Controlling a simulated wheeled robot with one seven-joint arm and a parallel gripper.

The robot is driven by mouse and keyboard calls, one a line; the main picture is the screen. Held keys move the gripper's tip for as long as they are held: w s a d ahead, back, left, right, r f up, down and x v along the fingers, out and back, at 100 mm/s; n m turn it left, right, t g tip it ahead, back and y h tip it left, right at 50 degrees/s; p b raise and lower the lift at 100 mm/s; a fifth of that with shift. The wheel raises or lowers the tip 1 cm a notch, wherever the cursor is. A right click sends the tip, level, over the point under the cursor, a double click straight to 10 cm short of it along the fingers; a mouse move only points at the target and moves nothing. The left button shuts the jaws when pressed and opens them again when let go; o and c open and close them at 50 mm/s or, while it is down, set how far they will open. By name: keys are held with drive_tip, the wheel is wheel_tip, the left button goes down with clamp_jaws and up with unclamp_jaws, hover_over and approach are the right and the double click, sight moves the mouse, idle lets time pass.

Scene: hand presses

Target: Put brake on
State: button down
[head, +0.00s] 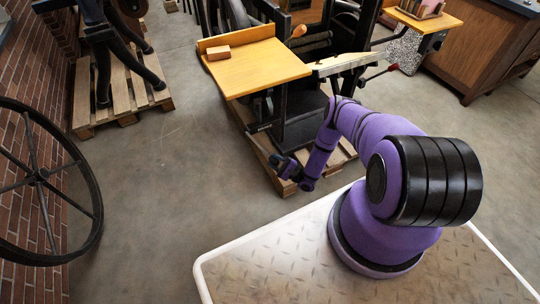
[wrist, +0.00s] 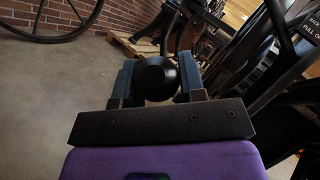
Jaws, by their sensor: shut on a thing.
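The press (head: 300,128) stands on a wooden pallet in the middle of the head view. A dark lever (head: 258,146) slants down from the press to my gripper (head: 281,163), low on its near left side. In the wrist view my gripper (wrist: 157,72) has its two blue-grey fingers on either side of a round black knob (wrist: 157,80), shut on it. The knob appears to be the lever's end; the rod behind it is mostly hidden. A black plate with partly readable white lettering, including "PULL", (wrist: 311,106) is at the right of the wrist view.
A yellow wooden board (head: 255,70) with a small block juts from the press above the lever. A large spoked wheel (head: 42,185) stands by the brick wall at left. Another pallet (head: 125,100) holds dark machine legs. Floor between is clear.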

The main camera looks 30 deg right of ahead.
sight(276, 160)
drive_tip(key=shift+s+f+n+y, duration=0.1)
drive_tip(key=shift+f+n+y, duration=0.2)
drive_tip(key=c, duration=0.7)
unclamp_jaws()
drive_tip(key=shift+s, duration=0.1)
drive_tip(key=r, duration=0.3)
drive_tip(key=shift+s+r, duration=0.3)
drive_tip(key=shift+s, duration=0.1)
drive_tip(key=s, duration=0.5)
drive_tip(key=s+a+r, duration=0.1)
drive_tip(key=s, duration=0.4)
drive_tip(key=s+a, duration=0.1)
drive_tip(key=s, duration=0.4)
drive_tip(key=shift+a+r, duration=0.2)
